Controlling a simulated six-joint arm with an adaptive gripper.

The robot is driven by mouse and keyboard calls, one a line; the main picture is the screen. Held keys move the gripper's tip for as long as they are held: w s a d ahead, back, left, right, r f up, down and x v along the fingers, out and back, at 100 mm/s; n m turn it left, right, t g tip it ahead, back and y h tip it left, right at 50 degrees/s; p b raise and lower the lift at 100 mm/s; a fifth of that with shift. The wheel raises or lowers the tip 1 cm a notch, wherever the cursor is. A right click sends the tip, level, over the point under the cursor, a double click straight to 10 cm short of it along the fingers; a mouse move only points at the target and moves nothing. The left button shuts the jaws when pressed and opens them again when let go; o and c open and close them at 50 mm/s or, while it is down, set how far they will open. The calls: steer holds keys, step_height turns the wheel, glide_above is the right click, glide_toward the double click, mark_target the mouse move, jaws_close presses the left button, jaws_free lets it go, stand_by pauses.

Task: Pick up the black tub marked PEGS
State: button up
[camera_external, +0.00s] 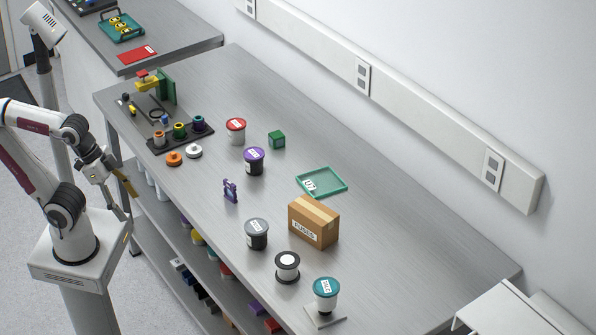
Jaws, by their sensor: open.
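Two tubs have black bodies: one with a purple lid (254,160) near the middle of the bench, and one with a grey lid (256,234) nearer the front edge, left of the box. Both carry small white labels too small to read, so I cannot tell which is marked PEGS. Both stand upright. My gripper (127,192) is open and empty at the left, off the bench's front edge and well apart from both tubs.
A FUSES carton (314,222) stands right of the grey-lidded tub. A black-and-white spool-like item (287,266), teal-lidded tub (326,293), red-lidded tub (236,130), purple clip-like piece (230,190), green tray (321,181) and green cube (277,139) stand around. The bench's right rear is clear.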

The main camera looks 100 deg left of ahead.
mark_target(247, 231)
steer(key=w+d+f+n+t+h, duration=0.1)
steer(key=w+d+n+t, duration=0.2)
steer(key=w, duration=1)
steer(key=w+d+f+n+t, duration=0.1)
steer(key=w+d+n+t, duration=0.15)
steer(key=w, duration=1.05)
steer(key=w+a+f+n+y, duration=0.2)
steer(key=f, duration=0.1)
steer(key=w+a+f+n+y, duration=0.2)
steer(key=w+f, duration=0.1)
steer(key=w+a+f+n+y, duration=0.2)
steer(key=w+a+f+y, duration=0.1)
steer(key=shift+w+f+t, duration=0.1)
steer(key=shift+f+t, duration=0.1)
steer(key=shift+t, duration=0.05)
steer(key=a+f+y, duration=0.1)
steer(key=s+a+f+n+y, duration=0.1)
steer(key=a+f+y, duration=0.1)
steer(key=shift+s+a+f, duration=0.1)
steer(key=shift+s+a, duration=0.05)
steer(key=shift+a, duration=0.1)
steer(key=shift+s+a+f+m+y, duration=0.15)
steer(key=shift+s+a+m+y, duration=0.1)
steer(key=shift+s+a+y, duration=0.4)
steer(key=shift+s+a+m+y, duration=0.3)
steer(key=shift+m+y, duration=0.1)
steer(key=shift+y, duration=0.35)
steer(key=shift+s+a+r+m+y, duration=0.2)
steer(key=shift+s+r+m+y, duration=0.05)
steer(key=shift+s+m+y, duration=0.5)
